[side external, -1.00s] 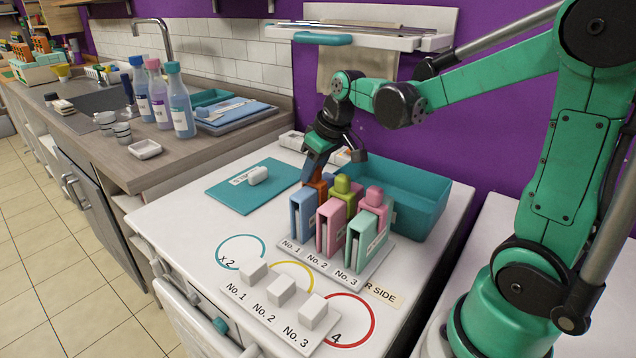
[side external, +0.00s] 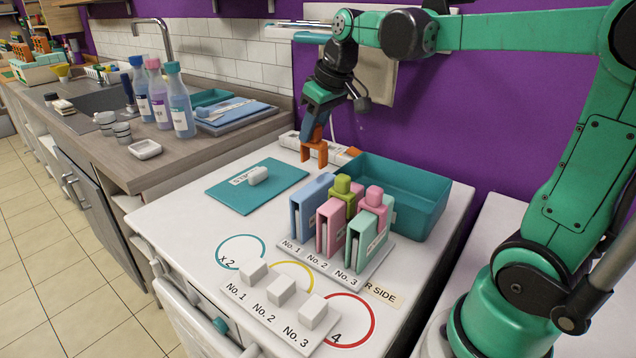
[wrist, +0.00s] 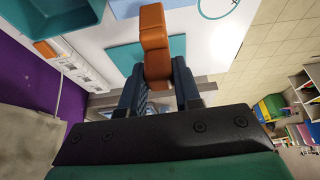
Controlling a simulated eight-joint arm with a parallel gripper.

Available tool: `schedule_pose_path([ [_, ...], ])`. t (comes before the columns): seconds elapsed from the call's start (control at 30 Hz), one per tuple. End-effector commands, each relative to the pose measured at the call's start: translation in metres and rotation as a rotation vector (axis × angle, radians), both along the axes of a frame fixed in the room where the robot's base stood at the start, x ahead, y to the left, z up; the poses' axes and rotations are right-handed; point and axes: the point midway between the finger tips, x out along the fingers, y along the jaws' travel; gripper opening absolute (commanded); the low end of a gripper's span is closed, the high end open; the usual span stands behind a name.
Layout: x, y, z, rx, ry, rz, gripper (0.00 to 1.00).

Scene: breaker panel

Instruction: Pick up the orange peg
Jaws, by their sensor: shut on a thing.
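The orange peg (side external: 314,153) is a bracket-shaped orange piece with two legs pointing down. It hangs in the air above the white worktop, behind the breaker blocks. My gripper (side external: 312,136) is shut on its top, with the peg below the jaws. In the wrist view the peg (wrist: 154,45) sits between the two dark blue fingers of my gripper (wrist: 160,85) and sticks out beyond them. The blue No. 1 block (side external: 311,208) stands below and in front, with no orange piece on it.
The pink No. 2 block (side external: 330,226) holds a yellow-green peg (side external: 343,187). The mint No. 3 block (side external: 365,238) has a pink peg (side external: 374,196). A teal bin (side external: 420,208) stands behind them. A teal mat (side external: 235,192) lies to the left, with clear worktop around it.

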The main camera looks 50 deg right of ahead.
Motion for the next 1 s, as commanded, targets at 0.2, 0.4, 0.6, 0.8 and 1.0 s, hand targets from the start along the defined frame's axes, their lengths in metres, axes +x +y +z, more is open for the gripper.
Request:
schedule_pose_path([
  [0.2,0.000,0.000,0.059,0.000,0.000,0.000,0.00],
  [0.4,-0.001,0.000,0.097,0.001,0.000,0.000,0.00],
  [0.6,0.000,0.000,0.117,0.001,0.000,0.000,0.00],
  [0.8,0.000,0.000,0.123,0.001,0.000,0.000,0.00],
  [1.0,0.000,0.000,0.123,0.001,0.000,0.000,0.00],
])
